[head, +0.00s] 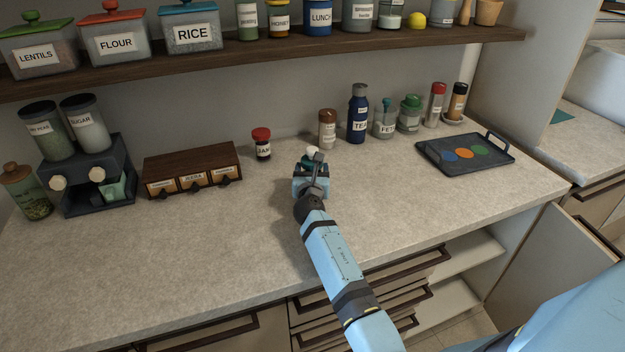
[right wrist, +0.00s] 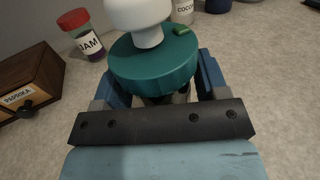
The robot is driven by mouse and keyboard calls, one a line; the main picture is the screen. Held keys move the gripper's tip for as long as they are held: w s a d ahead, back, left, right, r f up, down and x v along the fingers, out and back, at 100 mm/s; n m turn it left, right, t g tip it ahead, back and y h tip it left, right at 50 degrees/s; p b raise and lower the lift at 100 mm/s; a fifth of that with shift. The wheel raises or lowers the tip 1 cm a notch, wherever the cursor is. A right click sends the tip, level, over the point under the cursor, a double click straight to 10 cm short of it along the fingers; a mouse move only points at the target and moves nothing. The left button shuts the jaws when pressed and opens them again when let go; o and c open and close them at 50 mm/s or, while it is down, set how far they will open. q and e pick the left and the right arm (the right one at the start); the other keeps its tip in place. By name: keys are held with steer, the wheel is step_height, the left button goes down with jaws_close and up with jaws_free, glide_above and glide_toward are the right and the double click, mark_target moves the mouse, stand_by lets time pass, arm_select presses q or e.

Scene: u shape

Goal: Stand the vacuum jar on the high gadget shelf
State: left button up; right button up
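The vacuum jar, with a teal lid (right wrist: 155,68) and a white pump knob (right wrist: 140,18), stands on the counter; in the head view mostly its white top (head: 312,150) shows. My right gripper (head: 311,168) reaches it from the front. In the right wrist view its blue fingers (right wrist: 165,92) lie on either side of the jar below the lid, apparently spread wider than the body. The lid hides most of the jar body and any contact. The dark wooden shelf (head: 290,47) runs along the wall above. My left gripper is not in view.
A jam jar (head: 263,148) and a small drawer box (head: 190,165) are left of the jar. A brown-lidded jar (head: 327,130), blue tea bottle (head: 357,115) and tray (head: 465,166) are right. Labelled containers fill much of the shelf. The front counter is clear.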

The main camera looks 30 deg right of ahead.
steer(key=c, duration=0.7)
steer(key=shift+c, duration=0.6)
steer(key=shift+r, duration=0.1)
